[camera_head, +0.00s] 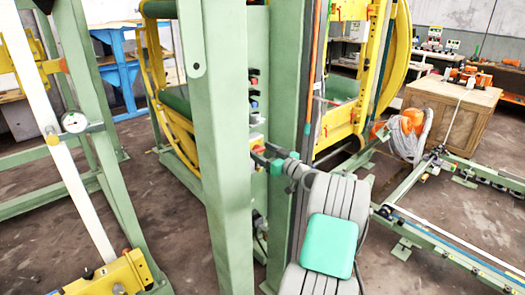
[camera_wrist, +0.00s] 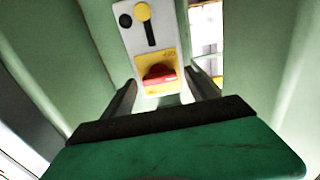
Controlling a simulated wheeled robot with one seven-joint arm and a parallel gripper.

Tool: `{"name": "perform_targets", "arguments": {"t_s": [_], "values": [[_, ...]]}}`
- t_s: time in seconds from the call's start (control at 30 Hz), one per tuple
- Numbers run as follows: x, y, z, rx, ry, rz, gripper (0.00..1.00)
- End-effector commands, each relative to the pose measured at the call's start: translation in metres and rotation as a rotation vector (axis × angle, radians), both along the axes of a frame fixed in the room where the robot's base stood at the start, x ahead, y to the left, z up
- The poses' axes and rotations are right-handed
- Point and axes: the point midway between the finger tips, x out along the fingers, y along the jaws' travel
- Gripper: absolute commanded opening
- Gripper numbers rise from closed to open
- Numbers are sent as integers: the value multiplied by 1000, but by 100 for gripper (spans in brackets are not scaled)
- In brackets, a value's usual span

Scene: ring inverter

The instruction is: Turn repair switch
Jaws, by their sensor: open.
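The repair switch, a red knob (camera_wrist: 158,74) on a yellow plate, sits low on a white panel (camera_wrist: 135,38) in the wrist view. In the head view it shows as a small red and yellow patch (camera_head: 257,145) beside the green post. My gripper (camera_wrist: 161,84) is open, with one dark finger on each side of the knob. Whether the fingers touch the knob cannot be told. The gripper (camera_head: 266,158) points at the panel in the head view. Part of the panel is hidden behind the post.
A thick green post (camera_head: 218,150) stands just left of my gripper, and another green upright (camera_head: 284,75) stands behind it. Green walls flank the panel closely in the wrist view. A yellow ring frame (camera_head: 165,110) stands behind. A black button (camera_wrist: 125,20) and yellow button (camera_wrist: 142,12) are above the knob.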

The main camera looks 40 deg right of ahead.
Motion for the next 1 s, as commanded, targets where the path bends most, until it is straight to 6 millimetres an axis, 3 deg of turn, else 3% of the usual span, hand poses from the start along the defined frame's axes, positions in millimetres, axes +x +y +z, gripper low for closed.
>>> {"name": "perform_targets", "arguments": {"t_s": [0.13,0.87,1.0], "values": [[0,0,0,0,0,0,66],[0,0,0,0,1,0,6],[0,0,0,2,1,0,5]]}}
